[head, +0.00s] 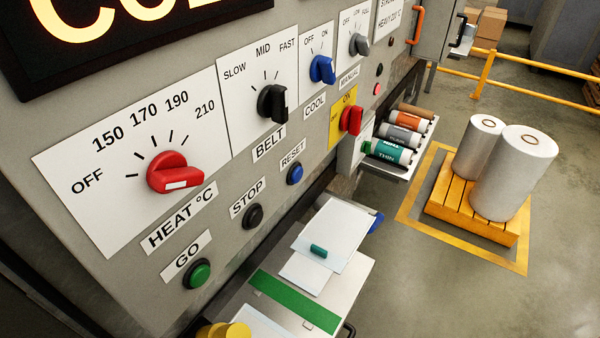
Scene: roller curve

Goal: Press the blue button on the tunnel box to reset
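The blue button (295,173) sits on the grey front panel of the tunnel box (330,112), right under the label RESET (293,153). It is round with a dark collar, and nothing covers it. The black STOP button (252,216) and the green GO button (197,274) are lower left of it in a slanting row. Neither of my grippers can be made out in the head view.
A table (345,288) with white sheets stands below. A rack of rolls (399,170) juts out right. A pallet (470,218) holds white rolls.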

